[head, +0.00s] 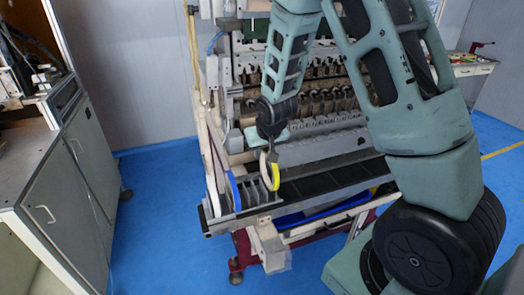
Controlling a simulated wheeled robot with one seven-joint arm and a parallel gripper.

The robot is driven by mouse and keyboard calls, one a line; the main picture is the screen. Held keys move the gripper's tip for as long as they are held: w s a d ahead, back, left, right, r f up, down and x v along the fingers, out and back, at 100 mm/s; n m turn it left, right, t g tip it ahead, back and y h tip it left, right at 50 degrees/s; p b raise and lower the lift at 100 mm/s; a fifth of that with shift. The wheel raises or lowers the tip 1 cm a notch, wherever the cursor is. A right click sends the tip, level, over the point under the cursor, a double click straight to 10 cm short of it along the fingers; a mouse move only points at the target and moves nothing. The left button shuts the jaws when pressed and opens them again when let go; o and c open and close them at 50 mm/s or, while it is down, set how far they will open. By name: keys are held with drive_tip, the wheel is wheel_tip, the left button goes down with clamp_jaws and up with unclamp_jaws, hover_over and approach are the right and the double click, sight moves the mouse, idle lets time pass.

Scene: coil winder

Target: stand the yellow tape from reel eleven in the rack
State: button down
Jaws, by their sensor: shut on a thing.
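The yellow tape (273,178) is a roll with a pale side, seen nearly edge-on and roughly upright. My gripper (270,152) is shut on its top edge, pointing down. The tape hangs just above or at the right end of the rack (251,197), a row of upright grey dividers at the left end of the machine's front shelf. I cannot tell whether the tape touches the rack. A blue roll (233,190) stands at the rack's left end. The fingers are small and partly hidden by the tape. I cannot make out which reel is number eleven.
The coil winder (300,100) with rows of reels rises behind the gripper. A dark front shelf (340,182) runs right from the rack. A blue tray (320,212) lies beneath. A grey cabinet (65,185) stands at left. Blue floor (165,215) is clear between them.

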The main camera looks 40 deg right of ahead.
sight(262, 160)
drive_tip(key=shift+f, duration=0.15)
drive_tip(key=shift+f+b, duration=2)
drive_tip(key=shift+f, duration=0.25)
drive_tip(key=c, duration=1.7)
unclamp_jaws()
drive_tip(key=shift+r, duration=0.15)
drive_tip(key=shift+p+v, duration=2.1)
drive_tip(key=shift+v, duration=1.1)
drive_tip(key=shift+w, duration=0.1)
drive_tip(key=shift+o, duration=0.4)
